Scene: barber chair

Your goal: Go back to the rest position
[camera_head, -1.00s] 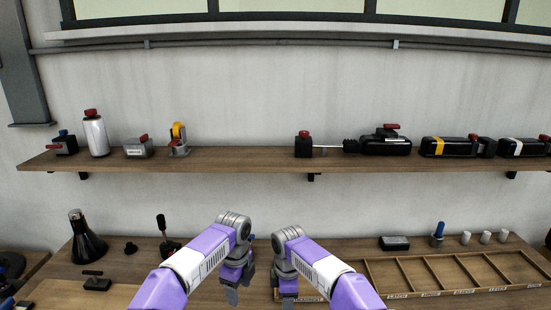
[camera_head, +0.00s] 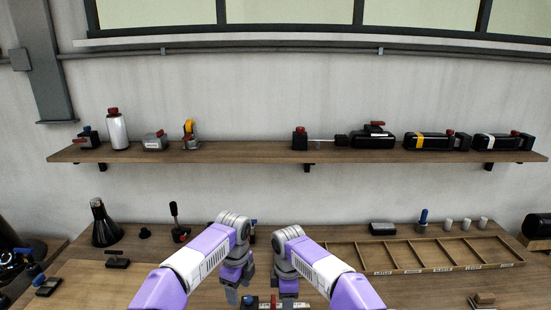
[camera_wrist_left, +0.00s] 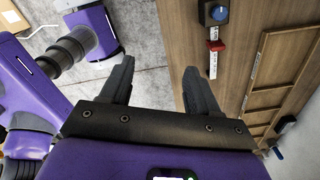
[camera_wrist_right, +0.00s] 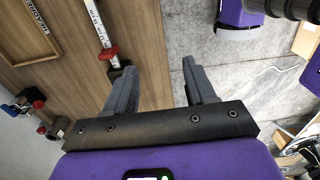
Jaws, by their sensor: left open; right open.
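My left gripper (camera_head: 240,285) hangs pointing down at the lower middle of the head view, over the front of the workbench. Its two dark fingers (camera_wrist_left: 158,88) stand apart and empty in the left wrist view. My right gripper (camera_head: 287,280) hangs just to its right, partly hidden by its own wrist. In the right wrist view its fingers (camera_wrist_right: 162,88) are also apart with nothing between them. Both purple and white arms are bent inward from the bottom edge, at similar height.
The wooden workbench (camera_head: 375,289) holds a divided tray (camera_head: 400,269) at right and a black cone-shaped bottle (camera_head: 104,228) at left. A bar with a red part (camera_head: 273,303) lies close below the grippers. A wall shelf (camera_head: 240,153) carries several tools and containers.

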